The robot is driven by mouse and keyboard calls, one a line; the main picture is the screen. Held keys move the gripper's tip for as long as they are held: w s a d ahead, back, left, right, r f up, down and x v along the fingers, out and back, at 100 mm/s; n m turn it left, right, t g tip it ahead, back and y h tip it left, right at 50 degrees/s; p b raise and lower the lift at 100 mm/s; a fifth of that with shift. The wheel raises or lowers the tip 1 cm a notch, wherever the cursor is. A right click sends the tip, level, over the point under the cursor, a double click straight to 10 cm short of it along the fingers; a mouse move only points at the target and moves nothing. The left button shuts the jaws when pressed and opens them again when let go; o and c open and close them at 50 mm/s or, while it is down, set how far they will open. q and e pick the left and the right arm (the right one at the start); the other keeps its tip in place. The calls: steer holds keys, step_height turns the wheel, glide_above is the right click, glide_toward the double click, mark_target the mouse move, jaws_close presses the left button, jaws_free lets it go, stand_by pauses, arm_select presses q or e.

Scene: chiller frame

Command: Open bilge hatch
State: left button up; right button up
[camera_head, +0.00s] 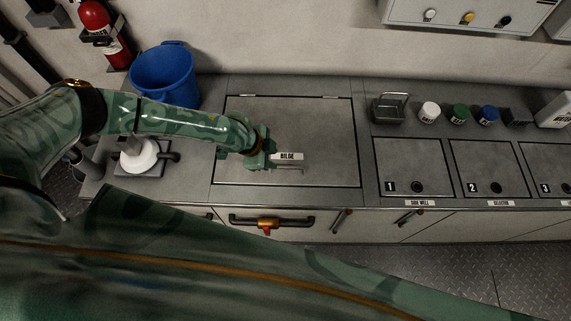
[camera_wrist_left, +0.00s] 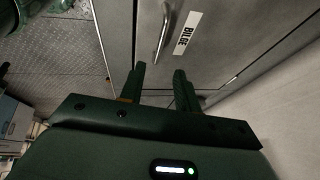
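The bilge hatch (camera_head: 325,135) is a large grey rectangular lid lying flat and closed in the countertop, with hinges on its back edge. A white BILGE label (camera_head: 287,156) and a thin metal bar handle (camera_head: 290,169) sit near its front. My left gripper (camera_head: 272,158) is over the hatch, just left of the label and handle, partly covering them. In the left wrist view the fingers (camera_wrist_left: 159,75) are apart and empty. The handle (camera_wrist_left: 163,32) lies beyond the fingertips, roughly in line with the gap, with the label (camera_wrist_left: 187,33) beside it. My right gripper is not in view.
A blue bucket (camera_head: 163,75) stands behind my left arm, and a white round fitting (camera_head: 139,154) is left of the hatch. A front rail (camera_head: 250,220) carries an orange-red latch.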

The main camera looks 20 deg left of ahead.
mark_target(287, 167)
arm_select(q)
steer(key=b+x, duration=0.3)
steer(key=x, duration=0.6)
steer(key=shift+w+f+b, duration=0.1)
steer(key=shift+f+b, duration=0.1)
steer(key=shift+b, duration=0.2)
steer(key=shift+d, duration=0.1)
steer(key=shift+c, duration=0.5)
jaws_close()
